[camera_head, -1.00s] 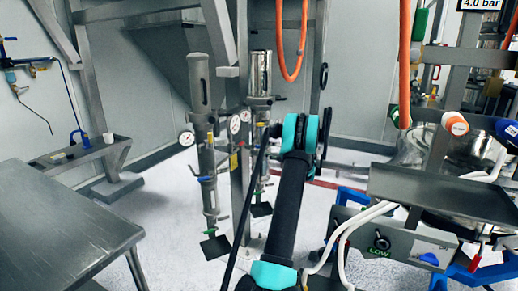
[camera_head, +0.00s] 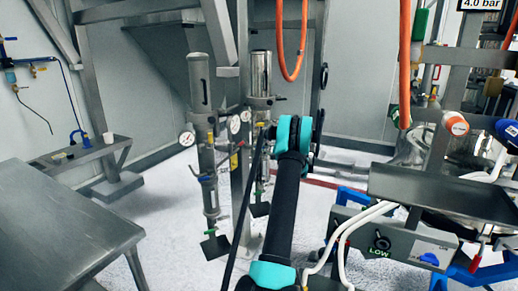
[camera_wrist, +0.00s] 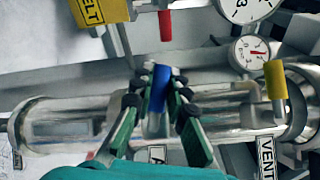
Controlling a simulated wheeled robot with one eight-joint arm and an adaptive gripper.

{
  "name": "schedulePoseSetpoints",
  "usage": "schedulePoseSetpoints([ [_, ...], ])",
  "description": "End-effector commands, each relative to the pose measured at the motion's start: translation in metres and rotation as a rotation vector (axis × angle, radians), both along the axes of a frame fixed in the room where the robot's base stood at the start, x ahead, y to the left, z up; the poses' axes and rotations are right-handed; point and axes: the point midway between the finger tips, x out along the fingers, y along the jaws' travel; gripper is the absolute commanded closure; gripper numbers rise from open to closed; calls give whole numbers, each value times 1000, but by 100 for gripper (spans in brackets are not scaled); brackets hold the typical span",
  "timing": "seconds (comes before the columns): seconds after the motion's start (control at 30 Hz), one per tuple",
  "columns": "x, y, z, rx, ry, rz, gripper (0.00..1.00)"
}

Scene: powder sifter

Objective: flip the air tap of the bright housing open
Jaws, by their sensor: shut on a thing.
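The bright housing (camera_head: 261,72) is the shiny upright cylinder right of a duller grey one in the head view. My arm hides part of its lower end. In the wrist view the shiny pipe (camera_wrist: 75,122) lies sideways across the picture. A blue tap lever (camera_wrist: 158,88) stands out from it, above a tag (camera_wrist: 157,153) of which only an "A" shows. My gripper (camera_wrist: 160,97) has its green-padded fingers on both sides of the blue lever, shut on it. The lever points up in the wrist picture. In the head view the fingers are hidden.
A yellow lever (camera_wrist: 275,80) and a VENT tag (camera_wrist: 266,158) are at right in the wrist view, near gauges (camera_wrist: 250,52). A red lever (camera_wrist: 166,25) and yellow BELT tag (camera_wrist: 100,10) are above. The duller housing (camera_head: 199,83) stands close left.

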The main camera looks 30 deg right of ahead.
Motion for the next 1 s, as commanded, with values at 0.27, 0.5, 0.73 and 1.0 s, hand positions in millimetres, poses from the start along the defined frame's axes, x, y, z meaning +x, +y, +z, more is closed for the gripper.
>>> schedulePoseSetpoints([
  [0.27,0,0,0,0,0,0,100],
  [0.5,0,1,-6,-144,26,0,100],
  [0.73,0,1,-13,-275,47,-1,100],
  [1.0,0,1,-14,-277,48,-1,84],
])
